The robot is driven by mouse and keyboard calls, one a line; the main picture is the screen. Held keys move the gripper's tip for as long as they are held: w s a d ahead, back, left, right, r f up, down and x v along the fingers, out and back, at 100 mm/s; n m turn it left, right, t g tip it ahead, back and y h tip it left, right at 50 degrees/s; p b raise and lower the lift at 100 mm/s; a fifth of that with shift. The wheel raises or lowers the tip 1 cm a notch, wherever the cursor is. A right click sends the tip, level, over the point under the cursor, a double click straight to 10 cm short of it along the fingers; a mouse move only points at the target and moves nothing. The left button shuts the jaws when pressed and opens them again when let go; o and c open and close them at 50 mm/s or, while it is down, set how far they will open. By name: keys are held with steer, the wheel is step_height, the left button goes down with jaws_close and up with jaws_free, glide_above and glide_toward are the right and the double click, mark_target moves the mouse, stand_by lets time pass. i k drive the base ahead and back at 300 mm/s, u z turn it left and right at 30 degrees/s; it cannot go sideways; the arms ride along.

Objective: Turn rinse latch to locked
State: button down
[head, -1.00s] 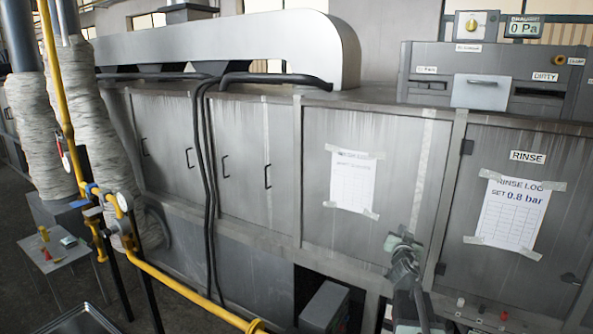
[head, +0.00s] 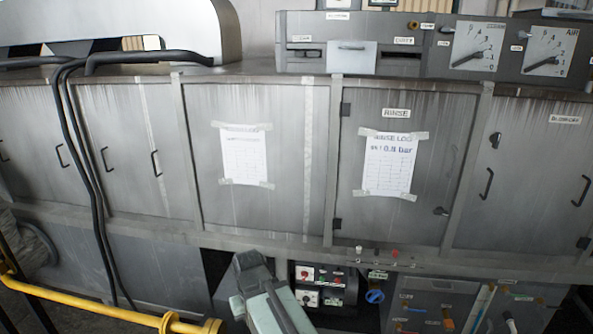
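The rinse door (head: 355,215) is a grey metal panel labelled RINSE, with a taped paper log (head: 388,165) on it. It looks shut. The rinse latch (head: 441,211) is a small dark lever near the door's lower right edge. It looks roughly level, but it is too small to read its exact setting. Part of my own arm shows at the lower middle, left of and below the rinse door and well apart from the latch. I cannot make out my gripper's fingers in this view.
The neighbouring door (head: 520,180) at right has dark handles and its own dark latch (head: 495,140). Below the rinse door are a switch panel (head: 325,284) and a blue knob (head: 375,296). A yellow pipe (head: 90,306) runs low at left. Gauges (head: 477,46) stand above.

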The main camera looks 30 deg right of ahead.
mark_target(439, 210)
steer(key=z, duration=1.45)
steer(key=i, duration=0.6)
steer(key=u, duration=1.45)
